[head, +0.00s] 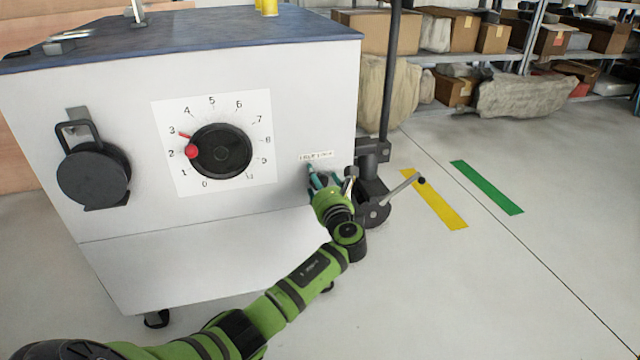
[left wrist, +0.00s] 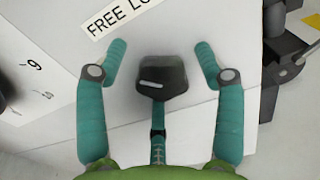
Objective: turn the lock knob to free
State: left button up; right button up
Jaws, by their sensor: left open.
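The lock knob (left wrist: 162,78) is a dark knob with a pale line on its face. In the left wrist view it sits below a label (left wrist: 118,14) that reads "FREE LO", the rest cut off. My left gripper (left wrist: 160,62) is open, with one teal finger on each side of the knob and a gap on both sides. In the head view my left gripper (head: 318,176) is at the lower right of the white cabinet front (head: 300,120), just under the small label (head: 316,156). The knob is hidden there by the gripper. My right gripper does not show.
A large black dial (head: 222,155) with a red pointer and numbers is left of the gripper. A black round handle (head: 92,178) is further left. A dark post with a crank lever (head: 402,188) stands close right of the gripper. Open floor lies to the right.

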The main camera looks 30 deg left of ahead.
pick_arm(q)
jog(key=c, duration=1.2)
jog(key=shift+o, duration=0.2)
